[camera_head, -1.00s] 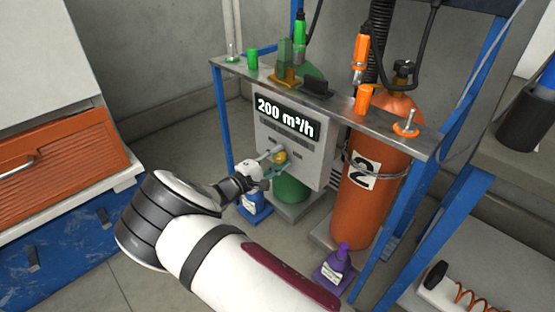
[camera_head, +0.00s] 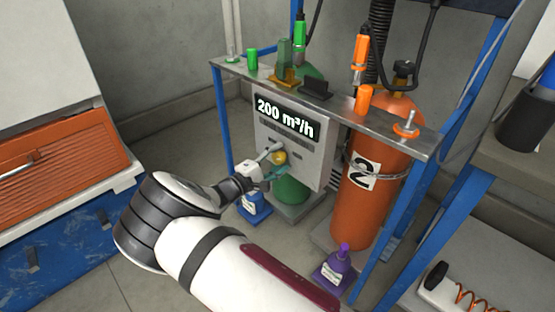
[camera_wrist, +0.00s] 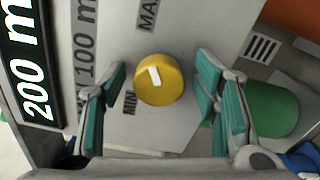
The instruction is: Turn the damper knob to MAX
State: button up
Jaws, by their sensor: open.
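The damper knob (camera_wrist: 159,80) is a round yellow knob with a white mark on a grey control box (camera_head: 312,155). It also shows, partly hidden by my fingers, in the head view (camera_head: 280,158). In the wrist view, MIN is printed at its lower left, "100 m" to its left and MAX above it. The white mark slants toward the picture's upper left. The dark display (camera_head: 285,115) reads 200 m³/h. My gripper (camera_head: 273,161) is open, its teal-padded fingers on either side of the knob, with visible gaps.
A metal shelf (camera_head: 330,100) with green and orange fittings is above the box. A green cylinder (camera_head: 291,190) stands below it and an orange cylinder (camera_head: 375,215) to its right. Blue frame posts flank them. Blue (camera_head: 255,206) and purple (camera_head: 337,268) bottles are low down.

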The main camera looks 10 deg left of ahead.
jog(key=v, duration=1.2)
